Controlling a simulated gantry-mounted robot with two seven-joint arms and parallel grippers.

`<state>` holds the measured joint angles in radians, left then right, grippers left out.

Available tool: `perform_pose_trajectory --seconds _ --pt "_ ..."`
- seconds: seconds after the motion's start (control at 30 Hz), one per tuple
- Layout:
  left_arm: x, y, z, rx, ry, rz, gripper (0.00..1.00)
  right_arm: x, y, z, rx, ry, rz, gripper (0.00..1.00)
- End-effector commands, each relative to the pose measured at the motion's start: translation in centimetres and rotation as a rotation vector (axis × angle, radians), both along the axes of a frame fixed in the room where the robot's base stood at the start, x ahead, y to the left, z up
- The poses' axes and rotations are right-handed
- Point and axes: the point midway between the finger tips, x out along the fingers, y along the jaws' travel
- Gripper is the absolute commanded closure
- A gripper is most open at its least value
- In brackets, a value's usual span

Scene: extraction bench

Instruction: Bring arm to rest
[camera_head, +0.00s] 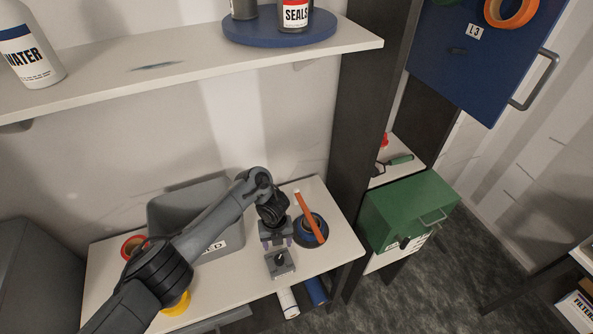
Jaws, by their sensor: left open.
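My left arm comes in from the lower left and reaches over the white bench (108,292). My left gripper (279,248) is open at the end of it, pointing down over the right part of the bench. A small grey block-like fixture with a dark knob (281,265) is just below the fingers in the picture; I cannot tell whether they touch it. Nothing shows held between the fingers. My right gripper is not in view.
A grey bin (170,208) stands behind my arm. A dark blue round holder (318,222) with an orange stick (306,212) is close right of the gripper.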

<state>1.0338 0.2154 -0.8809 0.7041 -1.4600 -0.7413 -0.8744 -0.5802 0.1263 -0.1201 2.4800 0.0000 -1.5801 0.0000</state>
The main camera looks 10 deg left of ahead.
Motion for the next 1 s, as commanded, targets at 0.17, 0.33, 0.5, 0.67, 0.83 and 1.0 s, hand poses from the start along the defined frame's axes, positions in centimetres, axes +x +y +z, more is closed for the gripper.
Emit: perform_pose_trajectory --seconds 0.17,0.33,0.5,0.67,0.83,1.0 --pt "-1.9 0.0 -2.0 0.001 0.041 0.0 0.37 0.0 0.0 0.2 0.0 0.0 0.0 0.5" --pt "-7.9 -0.4 -7.4 -0.007 0.161 0.0 0.37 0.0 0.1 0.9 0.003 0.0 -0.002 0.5" --pt "-18.1 -3.1 -13.5 -0.077 0.322 -0.006 0.37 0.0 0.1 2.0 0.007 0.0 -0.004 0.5" --pt "-27.3 -8.6 -16.7 -0.206 0.382 0.029 0.37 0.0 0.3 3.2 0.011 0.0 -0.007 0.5" --pt "-33.6 -13.9 -16.8 -0.316 0.351 0.188 0.37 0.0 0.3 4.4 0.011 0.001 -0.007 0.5" --pt "-36.3 -16.1 -14.0 -0.371 0.269 0.506 0.37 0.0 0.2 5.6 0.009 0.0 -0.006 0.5"
